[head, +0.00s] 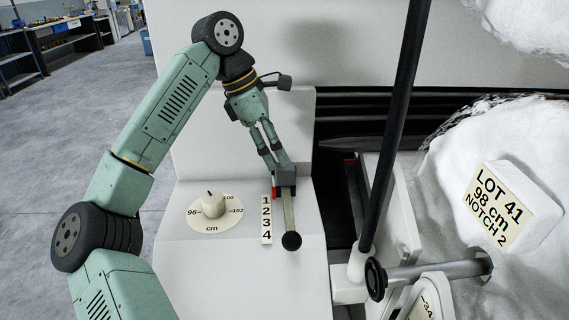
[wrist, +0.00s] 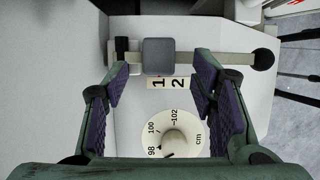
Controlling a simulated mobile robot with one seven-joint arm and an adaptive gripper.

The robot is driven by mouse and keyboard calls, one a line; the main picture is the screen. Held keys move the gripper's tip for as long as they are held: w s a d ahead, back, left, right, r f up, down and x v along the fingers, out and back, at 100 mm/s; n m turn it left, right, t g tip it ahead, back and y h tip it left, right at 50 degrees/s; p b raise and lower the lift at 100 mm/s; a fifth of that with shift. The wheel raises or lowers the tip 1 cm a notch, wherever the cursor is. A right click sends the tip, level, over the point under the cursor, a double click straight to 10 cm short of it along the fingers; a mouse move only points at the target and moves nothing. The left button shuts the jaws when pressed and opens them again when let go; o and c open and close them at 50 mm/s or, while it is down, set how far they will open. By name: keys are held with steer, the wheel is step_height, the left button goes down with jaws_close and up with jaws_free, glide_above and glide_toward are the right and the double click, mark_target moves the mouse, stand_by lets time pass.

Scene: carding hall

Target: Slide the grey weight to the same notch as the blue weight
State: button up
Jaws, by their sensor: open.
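The grey weight (head: 285,174) is a small block on a pale metal bar (head: 289,212) that ends in a black ball (head: 291,240). In the wrist view the grey weight (wrist: 158,55) lines up with the number 1 of the notch label (wrist: 168,83). In the head view the label (head: 266,219) reads 1 to 4. My gripper (head: 273,160) is open, with its fingertips close to the weight. In the wrist view my gripper (wrist: 160,70) has its fingers spread to either side of the weight, not closed on it. I see no blue weight in either view.
A cm dial (head: 212,206) with a cream knob lies left of the label. A black upright rod (head: 395,120) stands to the right. A sign (head: 497,207) on white fibre reads LOT 41, 98 cm, NOTCH 2. A small red part (head: 276,193) shows beside the weight.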

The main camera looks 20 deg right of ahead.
mark_target(285, 168)
steer(key=p+x, duration=0.1)
steer(key=x, duration=0.5)
steer(key=shift+d, duration=0.1)
steer(key=shift+c, duration=0.2)
jaws_close()
stand_by(0.4)
